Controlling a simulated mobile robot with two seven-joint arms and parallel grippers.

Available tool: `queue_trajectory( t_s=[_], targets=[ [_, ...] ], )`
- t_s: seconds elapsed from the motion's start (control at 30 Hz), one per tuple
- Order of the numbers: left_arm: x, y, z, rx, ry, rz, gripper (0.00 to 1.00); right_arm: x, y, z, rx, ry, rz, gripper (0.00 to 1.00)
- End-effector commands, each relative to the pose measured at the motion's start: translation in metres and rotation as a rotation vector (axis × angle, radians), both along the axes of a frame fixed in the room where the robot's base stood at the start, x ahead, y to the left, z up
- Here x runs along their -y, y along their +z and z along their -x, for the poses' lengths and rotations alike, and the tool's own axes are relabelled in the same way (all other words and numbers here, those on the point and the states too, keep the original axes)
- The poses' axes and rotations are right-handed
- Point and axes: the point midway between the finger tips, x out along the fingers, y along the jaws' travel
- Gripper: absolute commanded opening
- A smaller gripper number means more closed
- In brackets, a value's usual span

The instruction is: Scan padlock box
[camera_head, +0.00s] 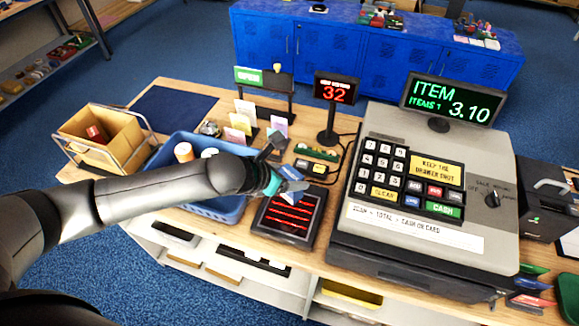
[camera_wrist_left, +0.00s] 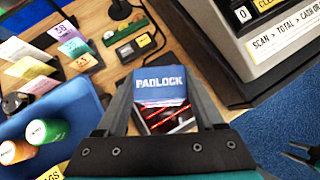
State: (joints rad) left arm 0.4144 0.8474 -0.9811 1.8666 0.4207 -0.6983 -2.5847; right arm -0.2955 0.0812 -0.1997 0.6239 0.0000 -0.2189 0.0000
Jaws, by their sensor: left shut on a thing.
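The padlock box (camera_wrist_left: 161,86) is a small blue carton with white PADLOCK lettering, between the fingers of my left gripper (camera_wrist_left: 165,105) in the left wrist view. In the head view my left gripper (camera_head: 279,175) is shut on the box (camera_head: 291,186) and holds it over the far edge of the scanner. The scanner (camera_head: 290,215) is a dark flat plate with glowing red lines; it also shows beyond the box in the left wrist view (camera_wrist_left: 168,118). The register display (camera_head: 450,100) reads ITEM, ITEMS 1, 3.10.
A blue basket (camera_head: 228,209) with cylindrical containers stands left of the scanner. The large cash register (camera_head: 430,190) stands close on its right. A red number sign (camera_head: 334,90) showing 32 and small card stands (camera_head: 240,124) are behind.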

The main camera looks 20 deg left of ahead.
Motion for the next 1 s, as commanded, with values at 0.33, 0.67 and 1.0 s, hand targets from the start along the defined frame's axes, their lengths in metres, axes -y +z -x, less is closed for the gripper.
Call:
queue_trajectory(
  t_s=[0.33,0.67,1.0],
  targets=[
    [0.001,-0.011,0.000,0.000,-0.001,0.002,0.00,0.000,-0.013,0.006,-0.010,0.000,0.001,0.50],
    [0.000,0.043,-0.001,0.005,-0.001,-0.001,0.00,0.000,0.022,0.006,-0.011,0.000,0.000,0.50],
    [0.000,0.091,0.000,0.001,-0.001,0.000,0.00,0.000,0.018,0.007,-0.011,0.000,0.000,0.50]
  ],
)
